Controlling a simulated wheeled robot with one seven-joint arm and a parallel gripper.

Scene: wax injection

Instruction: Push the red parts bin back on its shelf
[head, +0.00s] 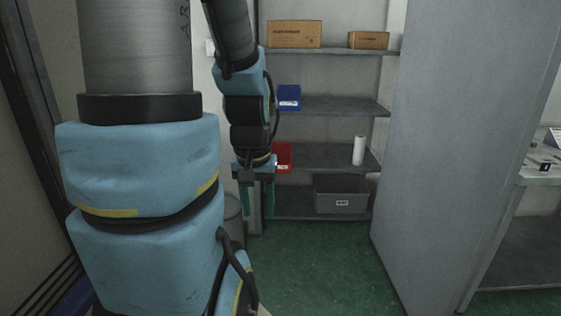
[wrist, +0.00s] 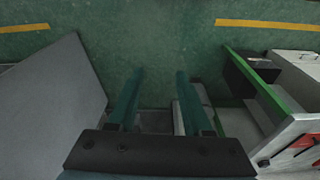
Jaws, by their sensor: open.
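The red parts bin (head: 284,157) sits at the left end of the shelf (head: 325,157) that also holds a white roll. My gripper and arm hide its left part in the head view. My gripper (head: 257,212) hangs pointing down in front of the bin's left side, with its two green fingers apart and nothing between them. In the wrist view the open fingers of my gripper (wrist: 158,75) point out over the green floor. I cannot make out the red bin in the wrist view.
A blue bin (head: 288,97) sits one shelf up, with cardboard boxes (head: 295,34) on top. A white roll (head: 359,150) stands right of the red bin. A grey bin (head: 341,196) is below. A grey panel (head: 440,130) bounds the right. Green floor (head: 320,265) lies free in front.

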